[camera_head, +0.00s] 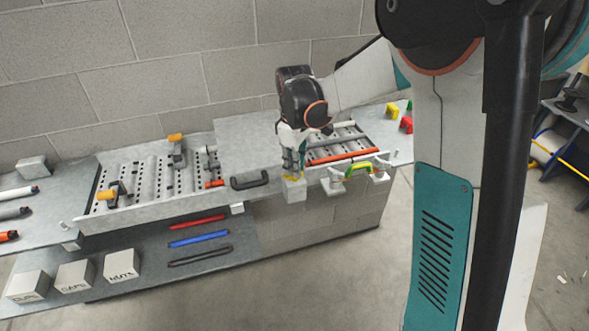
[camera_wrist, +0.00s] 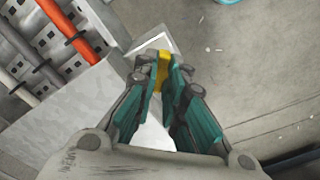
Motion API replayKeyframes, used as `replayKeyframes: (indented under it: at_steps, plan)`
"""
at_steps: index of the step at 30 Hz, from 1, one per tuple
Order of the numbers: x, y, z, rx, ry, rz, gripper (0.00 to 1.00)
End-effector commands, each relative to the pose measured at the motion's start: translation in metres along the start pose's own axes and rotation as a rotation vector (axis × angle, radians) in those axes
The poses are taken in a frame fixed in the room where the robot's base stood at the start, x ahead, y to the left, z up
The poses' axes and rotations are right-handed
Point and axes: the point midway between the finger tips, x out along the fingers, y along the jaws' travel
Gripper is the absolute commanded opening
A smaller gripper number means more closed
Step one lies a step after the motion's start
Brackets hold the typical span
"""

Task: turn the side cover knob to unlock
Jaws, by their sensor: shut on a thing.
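The side cover knob (camera_wrist: 162,66) is yellow and sits between my fingertips in the wrist view. My gripper (camera_wrist: 161,72) points at it and is shut on it, with one finger on each side. In the head view my gripper (camera_head: 293,175) reaches down to a small light grey box (camera_head: 295,194) at the bench's front edge. A little yellow shows there at the fingertips. The fingers hide much of the knob, so I cannot tell how far it is turned. The box's pale top (camera_wrist: 152,42) also shows around the knob in the wrist view.
A black handle (camera_head: 249,181) lies left of my gripper. White brackets with green and yellow parts (camera_head: 357,171) stand close on the right. An orange bar (camera_head: 343,158) lies behind. Open floor lies in front of the bench.

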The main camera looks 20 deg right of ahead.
Motion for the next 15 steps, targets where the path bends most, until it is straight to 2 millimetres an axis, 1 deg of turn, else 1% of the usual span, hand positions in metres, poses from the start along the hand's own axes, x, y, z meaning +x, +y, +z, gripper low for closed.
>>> replayKeyframes:
  at_steps: [15]
  plan:
    - [0.0007, 0.0004, -0.0004, -0.477, 0.001, 0.001, 0.0]
